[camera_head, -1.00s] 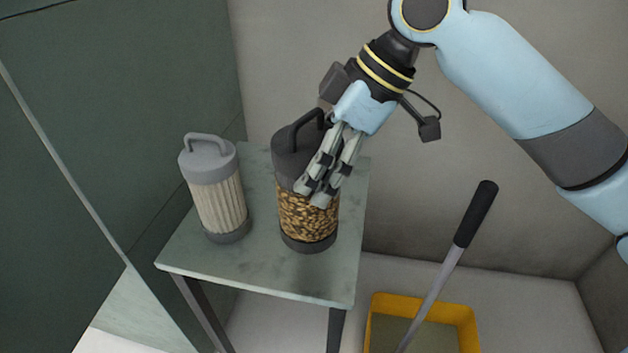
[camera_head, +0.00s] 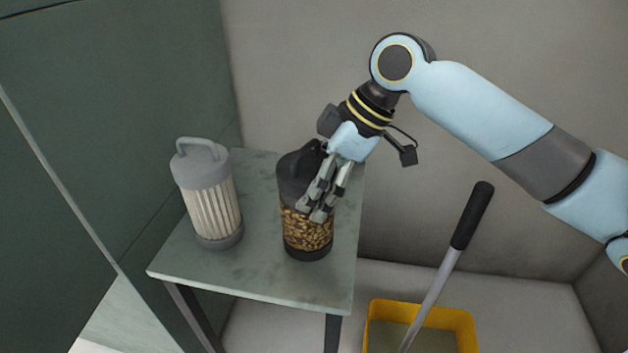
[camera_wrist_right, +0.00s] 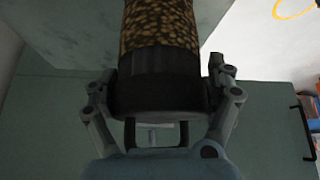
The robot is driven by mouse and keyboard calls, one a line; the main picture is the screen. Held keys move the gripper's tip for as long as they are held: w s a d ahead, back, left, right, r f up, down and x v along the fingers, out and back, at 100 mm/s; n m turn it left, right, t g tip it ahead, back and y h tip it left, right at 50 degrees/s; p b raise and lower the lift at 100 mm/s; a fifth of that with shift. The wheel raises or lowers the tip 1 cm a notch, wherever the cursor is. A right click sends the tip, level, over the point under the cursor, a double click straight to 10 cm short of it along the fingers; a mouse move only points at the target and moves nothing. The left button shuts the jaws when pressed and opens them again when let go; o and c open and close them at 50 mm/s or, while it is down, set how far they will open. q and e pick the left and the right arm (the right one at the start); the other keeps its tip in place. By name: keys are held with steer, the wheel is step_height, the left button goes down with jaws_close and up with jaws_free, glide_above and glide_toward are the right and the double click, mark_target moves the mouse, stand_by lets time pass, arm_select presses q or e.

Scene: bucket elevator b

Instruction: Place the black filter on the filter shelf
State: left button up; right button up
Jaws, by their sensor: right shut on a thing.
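The black filter (camera_head: 306,236) has a dark cap with a handle, a brown speckled body and a dark base. It stands upright on the small grey-green shelf table (camera_head: 262,273), right of its middle. My right gripper (camera_head: 312,213) reaches down from the upper right and is shut on the filter's upper part. In the right wrist view the two fingers sit on either side of the dark cap (camera_wrist_right: 160,82), and the speckled body (camera_wrist_right: 158,26) extends beyond it. My left gripper is in neither view.
A grey filter (camera_head: 212,205) with a pale pleated body and looped handle stands on the left of the same table. A yellow bin (camera_head: 463,323) with a black-handled rod (camera_head: 446,265) stands on the floor at the right. A dark green wall panel (camera_head: 110,130) is at the left.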

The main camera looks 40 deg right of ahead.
steer(key=o, duration=1.5)
steer(key=p+v, duration=0.3)
steer(key=v, duration=0.9)
steer(key=shift+r, duration=0.1)
